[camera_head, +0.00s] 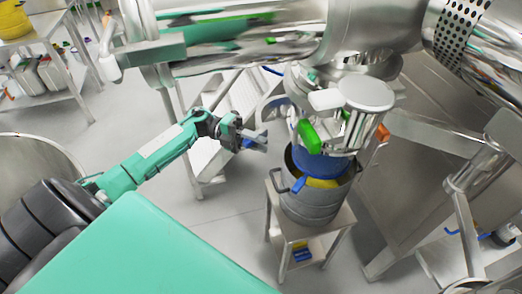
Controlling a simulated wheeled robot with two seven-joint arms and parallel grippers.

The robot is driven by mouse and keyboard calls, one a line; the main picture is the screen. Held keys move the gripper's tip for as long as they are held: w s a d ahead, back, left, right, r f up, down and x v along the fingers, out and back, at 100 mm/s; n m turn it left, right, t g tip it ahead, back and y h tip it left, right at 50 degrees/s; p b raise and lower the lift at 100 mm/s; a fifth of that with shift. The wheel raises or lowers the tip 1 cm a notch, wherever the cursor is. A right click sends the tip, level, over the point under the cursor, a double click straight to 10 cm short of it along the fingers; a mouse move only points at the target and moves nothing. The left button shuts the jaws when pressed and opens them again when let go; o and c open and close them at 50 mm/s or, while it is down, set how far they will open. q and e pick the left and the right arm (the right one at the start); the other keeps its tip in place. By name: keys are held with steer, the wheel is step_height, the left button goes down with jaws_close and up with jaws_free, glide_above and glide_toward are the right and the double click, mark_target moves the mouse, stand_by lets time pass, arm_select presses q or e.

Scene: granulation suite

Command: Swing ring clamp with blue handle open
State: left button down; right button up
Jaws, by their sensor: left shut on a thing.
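My left gripper (258,140) reaches in from the left and is shut at a small blue handle (247,143), mostly hidden by the fingers. A curved steel band (268,106), which looks like part of the ring clamp, stands out to the left of the vessel outlet, above and right of the gripper. How the handle joins the band is too small to tell. My right gripper is not in view.
A steel drum (312,205) with blue and yellow inside stands on a small steel stand (292,232) below the outlet. A green handle (309,136) is right of the gripper. White steps (207,158) stand behind my forearm. Large steel machinery fills the top and right.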

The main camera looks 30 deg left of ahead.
arm_select(q)
steer(key=a+g+b, duration=0.1)
steer(key=b, duration=0.1)
steer(key=w+a+m+g+b, duration=0.1)
steer(key=a+m+g+b, duration=0.1)
steer(key=a+b, duration=0.1)
steer(key=shift+w+b, duration=0.2)
steer(key=shift+b, duration=0.1)
steer(key=c, duration=1.5)
jaws_free()
steer(key=shift+o, duration=1.3)
steer(key=shift+a, duration=0.15)
steer(key=shift+w, duration=0.1)
